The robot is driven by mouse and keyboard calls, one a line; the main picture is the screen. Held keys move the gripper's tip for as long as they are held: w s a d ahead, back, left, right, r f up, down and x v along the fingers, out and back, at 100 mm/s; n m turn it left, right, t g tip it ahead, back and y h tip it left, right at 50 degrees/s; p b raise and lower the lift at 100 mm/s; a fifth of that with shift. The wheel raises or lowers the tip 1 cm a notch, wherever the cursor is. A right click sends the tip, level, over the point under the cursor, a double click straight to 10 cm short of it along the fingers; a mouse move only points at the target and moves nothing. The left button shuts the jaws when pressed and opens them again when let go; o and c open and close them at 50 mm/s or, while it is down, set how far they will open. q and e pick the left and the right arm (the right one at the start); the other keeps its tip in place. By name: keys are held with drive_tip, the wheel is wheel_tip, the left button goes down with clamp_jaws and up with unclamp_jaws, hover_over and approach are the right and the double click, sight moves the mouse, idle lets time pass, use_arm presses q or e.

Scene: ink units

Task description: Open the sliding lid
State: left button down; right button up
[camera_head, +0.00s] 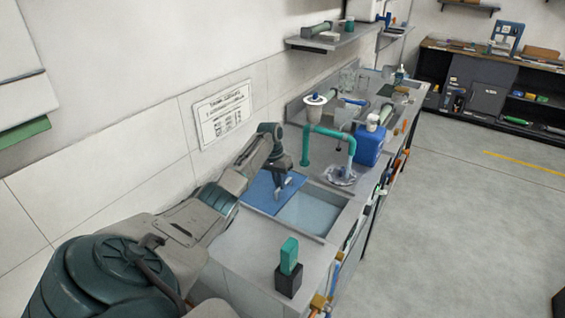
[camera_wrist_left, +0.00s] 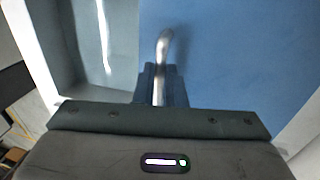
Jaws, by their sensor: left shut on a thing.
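The blue sliding lid (camera_head: 258,193) covers the left part of a rectangular basin (camera_head: 311,213) set in the grey counter. The right part of the basin is uncovered and shows a pale bluish inside. My left gripper (camera_head: 284,183) is over the lid, shut on its metal handle. In the left wrist view the curved metal handle (camera_wrist_left: 165,45) stands between the jaws of my left gripper (camera_wrist_left: 160,85). There the blue lid (camera_wrist_left: 240,60) fills the right side, and the open basin (camera_wrist_left: 100,50) shows at the left. My right gripper is not in view.
A teal block on a dark base (camera_head: 289,266) stands on the counter's near part. A green pipe stand (camera_head: 330,133), a round drain-like piece (camera_head: 341,175) and a blue container (camera_head: 369,145) stand beyond the basin. A wall runs along the left; open floor lies right.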

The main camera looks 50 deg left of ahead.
use_arm(q)
drive_tip(key=c, duration=1.5)
unclamp_jaws()
drive_tip(key=shift+r, duration=0.1)
drive_tip(key=shift+s+a+r+b, duration=0.1)
drive_tip(key=shift+a+r+b, duration=0.35)
drive_tip(key=shift+r, duration=1.3)
drive_tip(key=shift+s+a+r+b, duration=0.15)
drive_tip(key=shift+r+b, duration=0.4)
drive_tip(key=shift+r, duration=1.2)
drive_tip(key=shift+a+r+b, duration=0.4)
drive_tip(key=shift+r+b, duration=0.1)
drive_tip(key=shift+r, duration=1.25)
